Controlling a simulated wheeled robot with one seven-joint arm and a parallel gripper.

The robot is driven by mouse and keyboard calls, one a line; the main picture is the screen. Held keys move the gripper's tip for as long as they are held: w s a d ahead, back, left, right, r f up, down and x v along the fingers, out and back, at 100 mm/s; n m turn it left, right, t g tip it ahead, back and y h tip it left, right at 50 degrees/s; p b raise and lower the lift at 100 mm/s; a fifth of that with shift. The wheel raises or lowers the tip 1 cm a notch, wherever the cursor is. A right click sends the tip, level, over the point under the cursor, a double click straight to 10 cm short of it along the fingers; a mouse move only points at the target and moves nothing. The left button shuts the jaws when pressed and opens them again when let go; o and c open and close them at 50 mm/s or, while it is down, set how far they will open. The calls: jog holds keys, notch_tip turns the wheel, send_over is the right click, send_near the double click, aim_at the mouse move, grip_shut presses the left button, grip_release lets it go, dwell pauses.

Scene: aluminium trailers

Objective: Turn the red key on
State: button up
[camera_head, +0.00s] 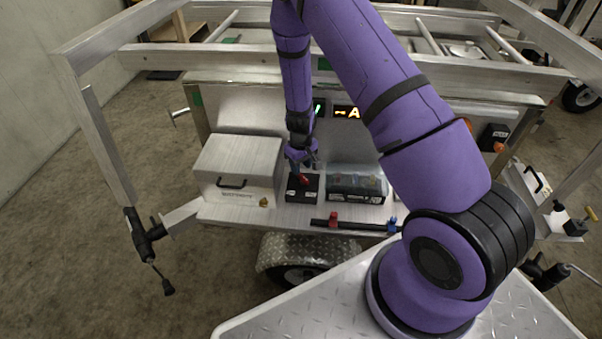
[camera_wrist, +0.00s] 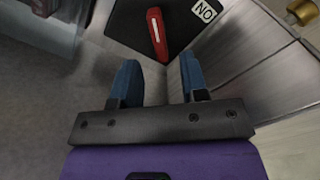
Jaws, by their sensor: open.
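The red key (camera_wrist: 157,35) is a narrow red handle with a white stripe on a black switch box (camera_wrist: 130,22). In the wrist view the box carries a white label (camera_wrist: 205,11) that reads "NO" as seen. My gripper (camera_wrist: 159,77) is open and empty, its two blue fingers pointing at the box. The key lies beyond the fingertips, roughly in line with the gap between them, apart from both. In the head view my gripper (camera_head: 302,163) hangs just above the black box (camera_head: 301,194), and the red key (camera_head: 304,179) shows small below it.
A metal case (camera_head: 237,165) with a black handle stands left of the box, close by. A clear-covered case (camera_head: 356,184) stands to its right. A black bar (camera_head: 357,224) with red and blue valves runs along the front. A lit display (camera_head: 347,112) is behind.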

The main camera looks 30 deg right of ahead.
aim_at(302, 180)
jog(key=shift+f, duration=1.9)
jog(key=shift+c, duration=0.2)
grip_shut()
